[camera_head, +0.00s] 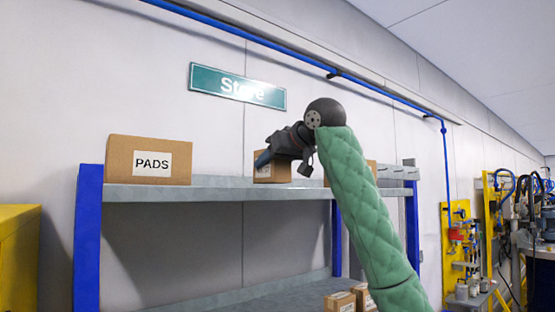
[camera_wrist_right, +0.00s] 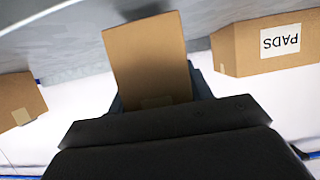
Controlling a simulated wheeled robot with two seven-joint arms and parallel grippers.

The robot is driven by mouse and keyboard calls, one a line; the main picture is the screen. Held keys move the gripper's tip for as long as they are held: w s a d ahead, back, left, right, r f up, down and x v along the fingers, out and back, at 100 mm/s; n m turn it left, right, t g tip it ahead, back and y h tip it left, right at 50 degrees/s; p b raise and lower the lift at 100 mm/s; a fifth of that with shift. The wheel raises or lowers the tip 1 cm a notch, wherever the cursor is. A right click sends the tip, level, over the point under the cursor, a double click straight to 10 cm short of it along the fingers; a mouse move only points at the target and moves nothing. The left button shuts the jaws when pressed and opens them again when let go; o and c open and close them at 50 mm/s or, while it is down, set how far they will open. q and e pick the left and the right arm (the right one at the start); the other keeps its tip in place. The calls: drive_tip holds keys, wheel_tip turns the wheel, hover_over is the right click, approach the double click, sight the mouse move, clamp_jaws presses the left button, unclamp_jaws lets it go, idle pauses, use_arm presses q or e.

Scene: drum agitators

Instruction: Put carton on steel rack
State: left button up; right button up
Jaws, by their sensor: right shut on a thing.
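A plain brown carton (camera_wrist_right: 148,60) fills the middle of the right wrist view, between the fingers of my right gripper (camera_wrist_right: 160,95). My right gripper is shut on it. In the head view the carton (camera_head: 272,175) shows below and behind the dark right gripper (camera_head: 264,158), at the upper shelf of the steel rack (camera_head: 220,192). The rack has blue posts and grey shelves. The carton's base is close to the shelf surface; I cannot tell whether it touches. My left gripper is not in view.
A carton labelled PADS (camera_head: 148,160) stands on the upper shelf at the left. Another carton (camera_head: 371,174) stands to the right, partly behind my arm. Small cartons (camera_head: 340,301) sit on the lower shelf. Shelf room shows between PADS and the held carton.

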drive_tip(key=shift+w+a+p, duration=0.5)
drive_tip(key=shift+w+a, duration=0.3)
drive_tip(key=shift+w, duration=0.3)
drive_tip(key=shift+f+b, duration=0.35)
drive_tip(key=shift+f, duration=0.05)
drive_tip(key=o, duration=1.1)
drive_tip(key=shift+o, duration=0.2)
drive_tip(key=shift+f, duration=0.1)
